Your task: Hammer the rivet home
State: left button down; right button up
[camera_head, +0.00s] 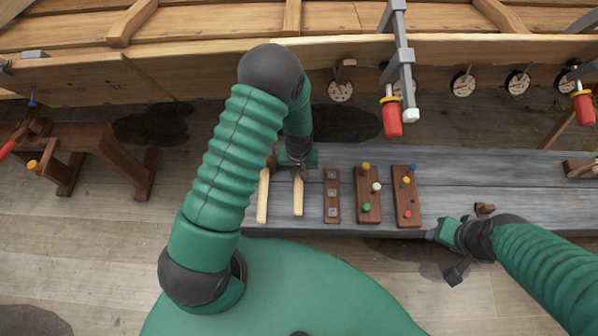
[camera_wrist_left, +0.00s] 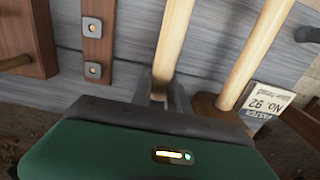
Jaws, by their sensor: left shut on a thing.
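My left gripper (camera_head: 298,166) is shut on a tool with a pale wooden handle (camera_head: 298,196) on the grey bench. The handle runs out towards the bench's near edge; its head is hidden by the gripper. In the left wrist view the same handle (camera_wrist_left: 174,42) rises from between the fingers. A second pale handle (camera_head: 263,197) lies just left of it, and it also shows in the left wrist view (camera_wrist_left: 256,52). My right gripper (camera_head: 446,244) is low at the bench's near edge, right of the blocks; its jaws are unclear. I cannot single out the rivet.
A block with square metal plates (camera_head: 332,196) and two peg blocks (camera_head: 368,194) (camera_head: 406,196) stand right of the handles. Round discs (camera_head: 341,91) sit along the hull (camera_head: 190,80). A grey clamp with a red handle (camera_head: 392,117) hangs over the bench (camera_head: 490,185). A wooden trestle (camera_head: 85,150) stands left.

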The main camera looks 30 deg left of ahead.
pick_arm(q)
jog(key=shift+r, duration=0.2)
notch_tip(320, 180, up, 8)
jog(key=p, duration=0.7)
jog(key=shift+f, duration=0.1)
jog(key=c, duration=1.9)
grip_release()
grip_shut()
